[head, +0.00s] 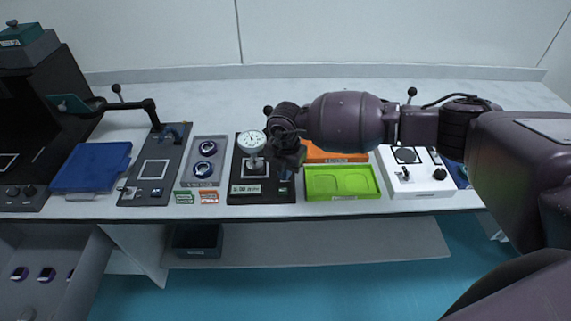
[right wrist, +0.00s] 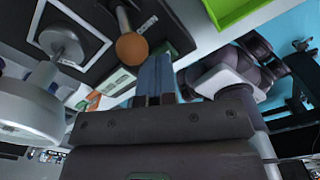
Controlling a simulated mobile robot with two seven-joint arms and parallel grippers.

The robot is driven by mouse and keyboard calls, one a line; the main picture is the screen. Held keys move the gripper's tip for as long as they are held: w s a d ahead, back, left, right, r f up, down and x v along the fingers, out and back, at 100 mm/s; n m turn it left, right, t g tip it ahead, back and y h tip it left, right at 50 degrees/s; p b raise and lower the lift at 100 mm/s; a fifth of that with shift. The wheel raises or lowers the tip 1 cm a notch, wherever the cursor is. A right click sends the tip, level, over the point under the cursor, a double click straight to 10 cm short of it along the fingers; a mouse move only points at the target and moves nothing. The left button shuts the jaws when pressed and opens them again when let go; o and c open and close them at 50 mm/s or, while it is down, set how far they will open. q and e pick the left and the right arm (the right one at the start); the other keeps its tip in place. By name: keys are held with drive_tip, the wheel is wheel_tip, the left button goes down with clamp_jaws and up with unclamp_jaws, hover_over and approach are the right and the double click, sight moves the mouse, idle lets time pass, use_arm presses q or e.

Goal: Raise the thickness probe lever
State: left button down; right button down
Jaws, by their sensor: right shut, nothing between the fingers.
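The thickness gauge has a white round dial (head: 251,141) above a black base plate (head: 236,170), with a small readout (head: 246,188) at its front edge. In the right wrist view its pale dial housing (right wrist: 28,105) is at the left, and a grey round foot (right wrist: 62,42) stands on the plate. The lever shows there as a rod with an orange-brown ball knob (right wrist: 132,48). My right gripper (head: 291,168) is shut and empty, to the right of the dial. In the wrist view its fingers (right wrist: 155,75) are beside the knob; contact is unclear. The left gripper is not in view.
A green tray (head: 342,196) and an orange tray (head: 350,158) lie to the right, then a white device (head: 436,184). A grey tray with ring-shaped parts (head: 192,151) lies to the left, then a black plate (head: 140,188) and a blue box (head: 90,166).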

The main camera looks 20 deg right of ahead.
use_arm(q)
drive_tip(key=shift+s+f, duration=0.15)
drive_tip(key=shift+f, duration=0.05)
use_arm(e)
drive_tip(key=shift+w, duration=0.25)
drive_tip(key=shift+w+d+b, duration=0.2)
drive_tip(key=shift+w+b, duration=0.1)
drive_tip(key=shift+w, duration=0.05)
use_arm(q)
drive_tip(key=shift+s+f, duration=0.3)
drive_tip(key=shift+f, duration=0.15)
use_arm(e)
drive_tip(key=shift+w+d+f, duration=0.1)
drive_tip(key=shift+w, duration=0.2)
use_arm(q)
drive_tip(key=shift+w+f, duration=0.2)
use_arm(e)
drive_tip(key=shift+w, duration=0.3)
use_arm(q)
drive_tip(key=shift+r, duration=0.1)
